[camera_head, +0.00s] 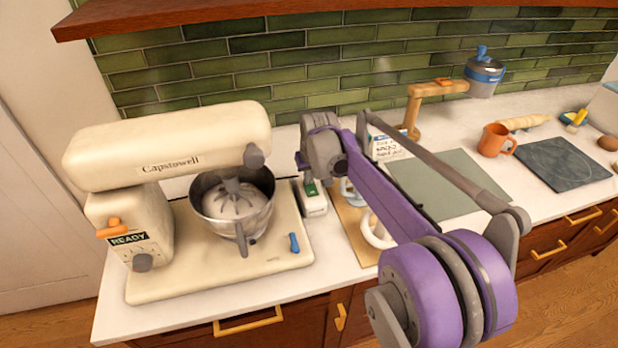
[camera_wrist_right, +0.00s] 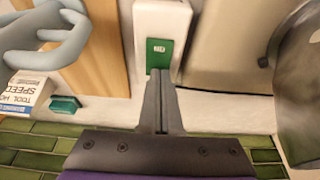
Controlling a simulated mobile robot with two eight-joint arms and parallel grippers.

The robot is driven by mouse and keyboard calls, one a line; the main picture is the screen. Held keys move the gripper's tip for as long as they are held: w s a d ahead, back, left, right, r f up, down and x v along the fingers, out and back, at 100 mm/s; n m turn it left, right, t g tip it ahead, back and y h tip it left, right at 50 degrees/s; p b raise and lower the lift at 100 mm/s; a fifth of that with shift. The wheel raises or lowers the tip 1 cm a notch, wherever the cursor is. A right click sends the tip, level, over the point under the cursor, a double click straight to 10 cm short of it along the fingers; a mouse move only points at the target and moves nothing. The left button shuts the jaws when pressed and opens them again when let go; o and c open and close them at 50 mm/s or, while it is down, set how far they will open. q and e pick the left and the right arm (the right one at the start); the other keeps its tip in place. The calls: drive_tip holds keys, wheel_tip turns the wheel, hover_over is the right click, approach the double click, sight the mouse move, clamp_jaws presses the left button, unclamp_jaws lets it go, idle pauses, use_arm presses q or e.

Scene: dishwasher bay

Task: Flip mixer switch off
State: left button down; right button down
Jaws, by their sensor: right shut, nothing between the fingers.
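The cream stand mixer (camera_head: 165,147) stands at the left of the counter, with a metal bowl (camera_head: 232,205) under its head. Its side has an orange lever (camera_head: 109,229), a "READY" panel (camera_head: 128,239) and a grey knob (camera_head: 143,262). A blue lever (camera_head: 294,243) is on its base. A white box (camera_head: 315,203) with a green face (camera_wrist_right: 159,55) stands just right of the mixer base. My right gripper (camera_wrist_right: 160,75) is shut and empty, its tips at the near edge of the green face; I cannot tell whether they touch. My left gripper is not in view.
A wooden board (camera_head: 352,222) with a white ring-shaped item (camera_head: 376,232) lies right of the white box. A grey-green mat (camera_head: 450,180), an orange mug (camera_head: 495,140) and a dark slate (camera_head: 562,163) are farther right. The green tiled wall (camera_head: 330,62) is behind.

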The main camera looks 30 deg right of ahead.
drive_tip(key=shift+f, duration=0.1)
drive_tip(key=shift+w+f, duration=0.1)
drive_tip(key=shift+f, duration=0.25)
drive_tip(key=shift+r, duration=0.1)
drive_tip(key=shift+s+a, duration=0.1)
drive_tip(key=shift+s, duration=0.3)
drive_tip(key=shift+s+a, duration=0.1)
drive_tip(key=shift+s, duration=0.4)
drive_tip(key=shift+r, duration=0.1)
